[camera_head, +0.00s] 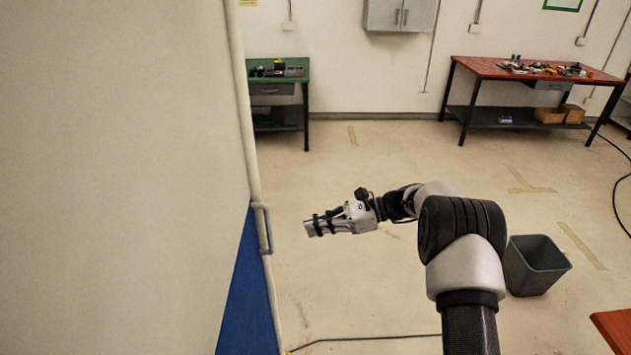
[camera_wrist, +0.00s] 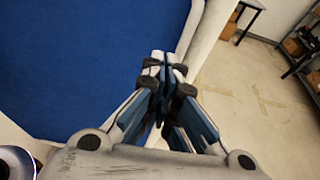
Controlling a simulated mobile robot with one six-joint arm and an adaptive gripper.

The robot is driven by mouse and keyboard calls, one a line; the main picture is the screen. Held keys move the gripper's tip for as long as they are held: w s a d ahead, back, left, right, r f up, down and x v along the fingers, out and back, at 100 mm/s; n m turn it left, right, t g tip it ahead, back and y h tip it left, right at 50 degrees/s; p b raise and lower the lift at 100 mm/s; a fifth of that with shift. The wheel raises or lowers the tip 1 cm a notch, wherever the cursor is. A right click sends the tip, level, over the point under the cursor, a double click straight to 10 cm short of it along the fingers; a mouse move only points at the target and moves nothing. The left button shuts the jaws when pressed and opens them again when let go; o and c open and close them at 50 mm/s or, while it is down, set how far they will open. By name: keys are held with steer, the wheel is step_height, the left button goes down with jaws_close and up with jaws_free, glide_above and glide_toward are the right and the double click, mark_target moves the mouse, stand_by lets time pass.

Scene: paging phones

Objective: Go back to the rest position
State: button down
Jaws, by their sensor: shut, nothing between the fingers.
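My gripper (camera_head: 312,227) is at the end of my arm, stretched out to the left in the head view, over open floor and a short way right of the wall's corner. In the wrist view my gripper (camera_wrist: 165,60) shows with its fingertips together, shut and empty. Behind the fingers in that view is a wall's blue lower panel (camera_wrist: 80,60). No phone shows in either view.
A cream wall (camera_head: 120,170) with a pipe (camera_head: 262,215) along its edge stands at left. A grey bin (camera_head: 535,268) stands right of my arm. A green table (camera_head: 280,80) and a red table (camera_head: 540,72) stand at the back. The middle floor is clear.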

steer(key=s+d+r+n+t+h+b, duration=0.1)
steer(key=s+d+r+n+h, duration=0.25)
steer(key=s+r, duration=0.4)
steer(key=s+d+r+n+t+h+b, duration=0.1)
steer(key=s+d+r+n+h, duration=0.3)
steer(key=s, duration=0.6)
steer(key=s+d+n+t+h+b, duration=0.1)
steer(key=s+d+n+t+h, duration=0.1)
steer(key=s, duration=0.8)
steer(key=s+d+f+n+t+h+b, duration=0.1)
steer(key=s+d+n+t+h, duration=0.1)
steer(key=s+d+n+h, duration=0.3)
steer(key=s+d+n, duration=0.2)
steer(key=s+d, duration=0.2)
steer(key=shift+s+d+f, duration=0.2)
steer(key=shift+s, duration=0.15)
